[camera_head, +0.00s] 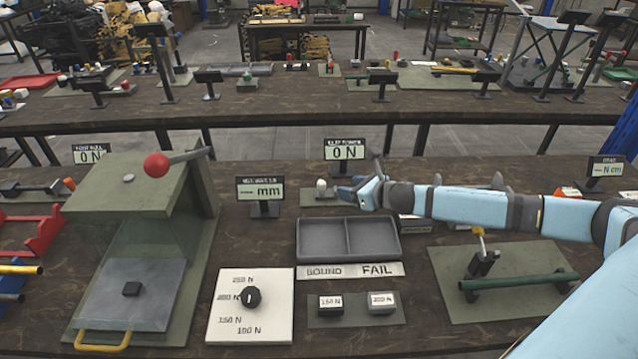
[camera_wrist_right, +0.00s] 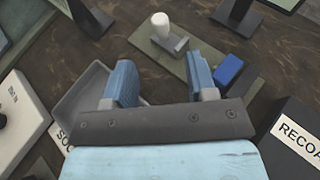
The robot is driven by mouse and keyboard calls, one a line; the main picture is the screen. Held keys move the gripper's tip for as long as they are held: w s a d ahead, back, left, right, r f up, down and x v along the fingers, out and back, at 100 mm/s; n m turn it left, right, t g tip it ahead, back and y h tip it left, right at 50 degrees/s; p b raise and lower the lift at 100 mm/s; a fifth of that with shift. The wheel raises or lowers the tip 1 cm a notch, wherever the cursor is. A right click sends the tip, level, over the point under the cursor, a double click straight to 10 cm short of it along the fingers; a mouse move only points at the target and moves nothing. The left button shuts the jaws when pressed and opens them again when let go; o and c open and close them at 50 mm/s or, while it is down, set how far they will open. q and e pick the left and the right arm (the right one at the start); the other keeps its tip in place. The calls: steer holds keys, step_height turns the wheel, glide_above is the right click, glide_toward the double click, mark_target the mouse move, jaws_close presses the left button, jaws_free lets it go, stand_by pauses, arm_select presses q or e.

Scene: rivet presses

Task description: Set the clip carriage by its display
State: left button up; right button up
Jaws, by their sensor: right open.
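The likely clip carriage, a small grey block with a white knob (camera_head: 321,185), sits on a narrow olive plate (camera_head: 312,201) behind the grey tray. In the right wrist view the white knob (camera_wrist_right: 160,22) stands upright on its block, and a blue block (camera_wrist_right: 229,70) is at the plate's other end. A display (camera_head: 345,150) behind the plate reads "0 N"; its heading is too small to read surely. My right gripper (camera_head: 358,189) is open and empty, just right of the knob. In the wrist view its blue fingers (camera_wrist_right: 161,76) are apart, short of the knob. My left gripper is out of view.
A display (camera_head: 260,190) ending in "mm" stands left of the plate. A two-part grey tray (camera_head: 347,221) and a SOUND/FAIL strip (camera_head: 350,270) lie in front. A press with a red ball lever (camera_head: 157,165) stands left; a green-bar fixture (camera_head: 518,282) is right.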

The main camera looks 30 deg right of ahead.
mark_target(324, 183)
steer(key=x, duration=1.1)
steer(key=shift+w+a+f+p, duration=0.15)
steer(key=shift+w+f+p, duration=0.05)
steer(key=shift+w+p, duration=0.15)
steer(key=shift+c, duration=0.2)
